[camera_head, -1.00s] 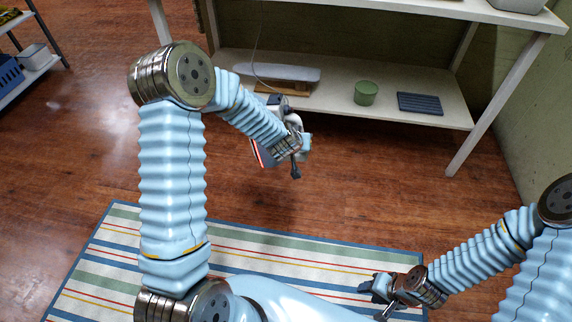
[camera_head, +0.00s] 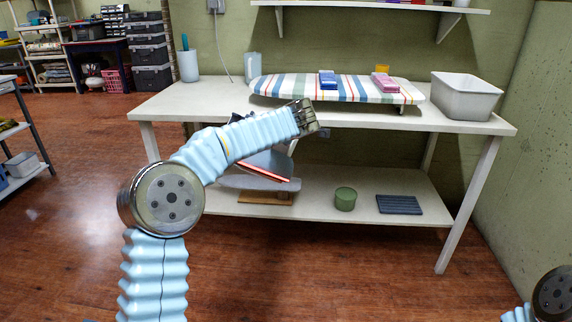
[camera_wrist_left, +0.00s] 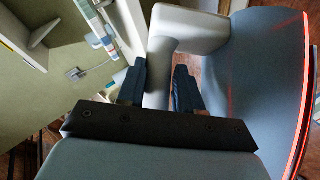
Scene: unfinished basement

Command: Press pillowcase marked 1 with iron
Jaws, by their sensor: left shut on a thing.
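My left gripper (camera_wrist_left: 157,88) is shut on the handle of the iron (camera_wrist_left: 262,75), whose plate edge glows red. In the head view the iron (camera_head: 270,165) hangs tilted in front of the table, below its top; my wrist hides part of it and the fingers. A blue folded cloth (camera_head: 327,79) and a pink folded cloth (camera_head: 384,82) lie apart on the striped ironing board (camera_head: 285,87). I cannot read a number on either cloth. My right gripper is out of view; only part of that arm shows at the lower right.
The board stands on a white table (camera_head: 215,100). A white bin (camera_head: 466,97) is right of the board, a cup (camera_head: 188,66) left. The lower shelf (camera_head: 320,210) holds a green pot (camera_head: 345,198) and a dark ribbed slab (camera_head: 399,204). A wall shelf (camera_head: 370,7) is above.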

